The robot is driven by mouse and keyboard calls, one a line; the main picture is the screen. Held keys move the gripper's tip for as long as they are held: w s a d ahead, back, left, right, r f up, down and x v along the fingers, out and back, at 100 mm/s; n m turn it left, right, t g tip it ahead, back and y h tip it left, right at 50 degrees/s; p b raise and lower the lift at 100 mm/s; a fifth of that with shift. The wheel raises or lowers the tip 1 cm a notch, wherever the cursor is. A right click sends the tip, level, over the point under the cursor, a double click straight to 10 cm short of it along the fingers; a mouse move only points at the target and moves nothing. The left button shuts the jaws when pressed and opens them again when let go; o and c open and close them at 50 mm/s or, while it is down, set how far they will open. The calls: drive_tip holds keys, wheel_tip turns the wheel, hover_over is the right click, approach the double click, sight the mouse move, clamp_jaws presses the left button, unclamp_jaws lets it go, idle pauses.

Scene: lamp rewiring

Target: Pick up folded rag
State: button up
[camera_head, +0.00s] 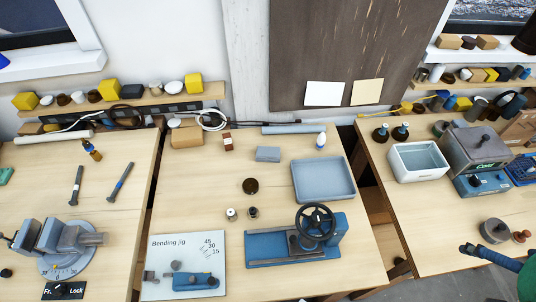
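A small blue-grey rectangular piece (267,154), which looks like the folded rag, lies flat on the middle bench, left of and a little behind a grey-blue tray (323,180). Nothing touches it or covers it. It is too small in view to make out folds or cloth texture.
On the middle bench, a cardboard box (186,136) stands back left, a dark round dish (250,186) in front of the rag, and a blue press with a black handwheel (316,222) front right. A bending-jig board (184,266) lies front left. Bare wood surrounds the rag.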

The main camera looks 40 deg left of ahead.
drive_tip(key=shift+r, duration=0.1)
